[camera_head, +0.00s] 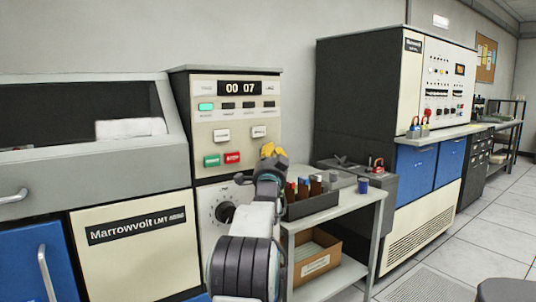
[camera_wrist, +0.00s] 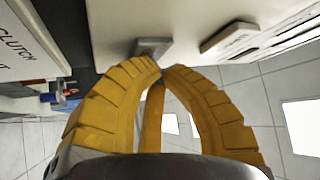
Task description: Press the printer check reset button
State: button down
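A cream control panel (camera_head: 237,110) stands upright with a "00 07" display. It bears two pale buttons, a left one (camera_head: 221,135) and a right one (camera_head: 258,132), above a green button (camera_head: 212,160) and a red button (camera_head: 232,157). Their labels are too small to read, so I cannot tell which is check reset. My gripper (camera_head: 271,151) has yellow fingers and is in front of the panel's lower right edge. In the wrist view its fingertips (camera_wrist: 160,72) meet, empty, close to a grey block (camera_wrist: 152,47) on the panel; I cannot tell if they touch.
A pale labelled plate (camera_wrist: 234,38) shows beside the grey block. Below the panel is a round dial (camera_head: 224,212). Tiled floor lies open at far right.

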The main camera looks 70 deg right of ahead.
jog(key=shift+s+a+b, duration=0.2)
jog(key=shift+b, duration=0.45)
jog(key=shift+s+a+f+b, duration=0.1)
jog(key=shift+s+a+b, duration=0.1)
jog(key=shift+b, duration=0.25)
jog(key=shift+s, duration=0.1)
jog(key=shift+s+a+b, duration=0.1)
jog(key=shift+a+b, duration=0.05)
jog(key=shift+b, duration=0.25)
dwell(0.3)
